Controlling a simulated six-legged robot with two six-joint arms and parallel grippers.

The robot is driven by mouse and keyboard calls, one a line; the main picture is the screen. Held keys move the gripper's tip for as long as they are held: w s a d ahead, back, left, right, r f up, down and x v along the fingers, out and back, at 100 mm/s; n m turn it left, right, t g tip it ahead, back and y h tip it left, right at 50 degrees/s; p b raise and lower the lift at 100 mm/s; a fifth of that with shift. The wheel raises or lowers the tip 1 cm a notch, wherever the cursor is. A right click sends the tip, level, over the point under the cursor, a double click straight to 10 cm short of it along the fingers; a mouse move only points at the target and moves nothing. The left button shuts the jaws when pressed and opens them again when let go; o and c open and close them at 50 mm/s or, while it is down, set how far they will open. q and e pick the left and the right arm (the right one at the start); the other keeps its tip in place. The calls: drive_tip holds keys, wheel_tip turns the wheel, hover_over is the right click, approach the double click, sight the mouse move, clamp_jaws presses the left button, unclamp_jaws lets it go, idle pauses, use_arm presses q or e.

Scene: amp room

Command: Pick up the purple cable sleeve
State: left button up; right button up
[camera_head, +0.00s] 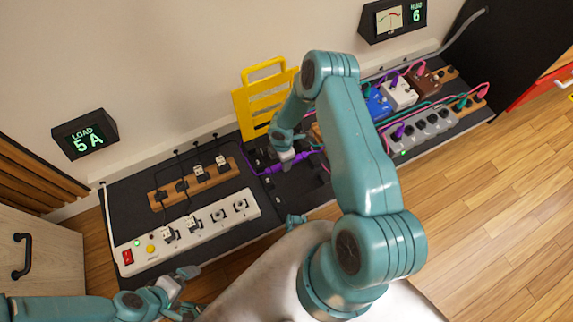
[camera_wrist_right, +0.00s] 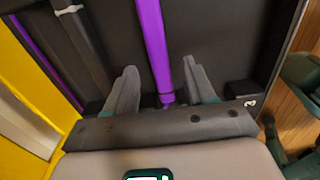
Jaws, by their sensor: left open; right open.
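The purple cable sleeve (camera_head: 272,169) lies on the black board in the middle of the head view, partly hidden by my right gripper (camera_head: 288,157). In the right wrist view the purple sleeve (camera_wrist_right: 151,40) runs lengthwise between the two fingers of my right gripper (camera_wrist_right: 160,72). The fingers are open, one on each side of it, with a visible gap to both. My left gripper (camera_head: 184,291) is open and empty at the lower left, in front of the white power strip.
A white power strip (camera_head: 205,226) and a wooden socket strip (camera_head: 163,196) stand on the left. A yellow rack (camera_head: 246,106) stands upright behind the sleeve. Pedals (camera_head: 400,95) and a grey strip with plugs (camera_head: 425,129) are on the right. My right arm hides part of the board.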

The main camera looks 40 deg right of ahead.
wheel_tip(320, 180, down, 2)
drive_tip(key=shift+f, duration=0.25)
drive_tip(key=shift+r, duration=0.15)
clamp_jaws()
